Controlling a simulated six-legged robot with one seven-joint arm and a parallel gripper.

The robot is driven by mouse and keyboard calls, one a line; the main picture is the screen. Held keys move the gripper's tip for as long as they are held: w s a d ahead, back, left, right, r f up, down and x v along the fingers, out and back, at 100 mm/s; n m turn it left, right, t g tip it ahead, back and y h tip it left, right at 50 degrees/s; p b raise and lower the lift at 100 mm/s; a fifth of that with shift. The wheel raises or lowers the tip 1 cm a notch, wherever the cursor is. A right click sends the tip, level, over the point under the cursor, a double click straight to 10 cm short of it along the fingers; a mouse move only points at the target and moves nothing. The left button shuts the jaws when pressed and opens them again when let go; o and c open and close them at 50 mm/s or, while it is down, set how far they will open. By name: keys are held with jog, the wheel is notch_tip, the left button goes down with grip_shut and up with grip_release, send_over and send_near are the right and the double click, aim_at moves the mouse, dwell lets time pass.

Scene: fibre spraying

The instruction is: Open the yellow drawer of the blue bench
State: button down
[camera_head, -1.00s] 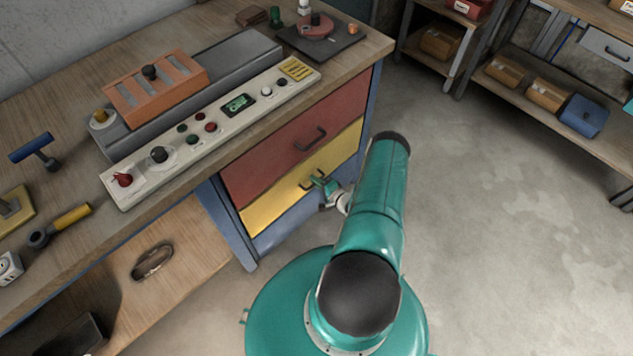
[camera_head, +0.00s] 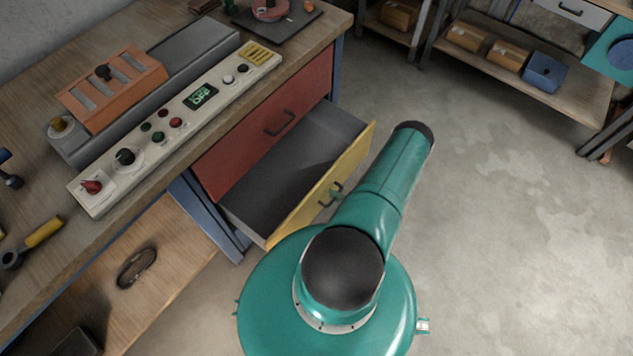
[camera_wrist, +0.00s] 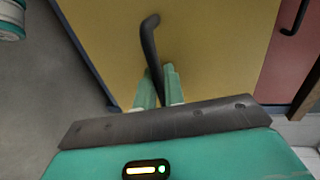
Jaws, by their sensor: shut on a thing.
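The yellow drawer (camera_head: 318,190) of the blue bench (camera_head: 211,222) stands pulled well out below the closed red drawer (camera_head: 262,126). Its grey inside shows and looks empty. In the wrist view its yellow front (camera_wrist: 205,50) fills the middle, with a dark bar handle (camera_wrist: 150,48). My gripper (camera_wrist: 158,78) is shut on that handle, one teal finger on each side of the bar. In the head view my arm hides most of the gripper at the drawer front.
A control panel (camera_head: 175,128) and an orange block (camera_head: 112,84) are on the bench top. Open concrete floor (camera_head: 500,210) lies to the right. Shelves with cardboard boxes (camera_head: 467,36) and a blue box (camera_head: 544,72) stand at the back right.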

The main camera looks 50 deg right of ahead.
jog(key=f+v, duration=0.1)
jog(key=v, duration=0.6)
jog(key=shift+s+f, duration=0.15)
jog(key=shift+s, duration=0.45)
jog(key=c, duration=1.6)
grip_release()
jog(key=v, duration=1.3)
jog(key=shift+s, duration=0.35)
